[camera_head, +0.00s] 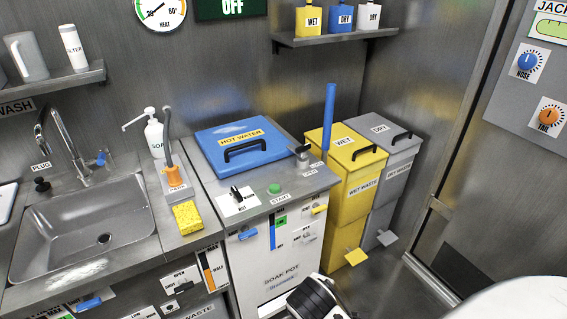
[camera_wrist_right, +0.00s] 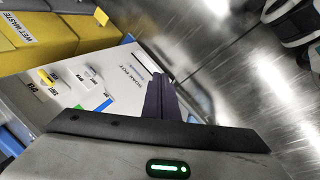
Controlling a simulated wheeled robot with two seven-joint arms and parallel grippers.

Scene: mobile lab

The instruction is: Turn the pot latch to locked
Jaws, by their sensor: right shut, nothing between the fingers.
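The soak pot (camera_head: 262,249) is a white cabinet with a grey top and a blue lid marked HOT WATER (camera_head: 240,147), which looks closed. The pot latch (camera_head: 302,153) is a small grey handle at the lid's right side, with small labels beside it, one reading OPEN; its exact setting is hard to tell. In the right wrist view my right gripper (camera_wrist_right: 158,80) is shut and empty, in front of the soak pot's front panel (camera_wrist_right: 110,75). The wrist of my right arm shows at the bottom of the head view, well below and apart from the latch. My left gripper is not in view.
On the pot's top are a black knob (camera_head: 236,194) and a green START button (camera_head: 274,188). A blue upright post (camera_head: 329,112) stands just right of the latch, beside the yellow wet bin (camera_head: 346,187). A sink (camera_head: 88,236) and a soap bottle (camera_head: 154,138) are at left.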

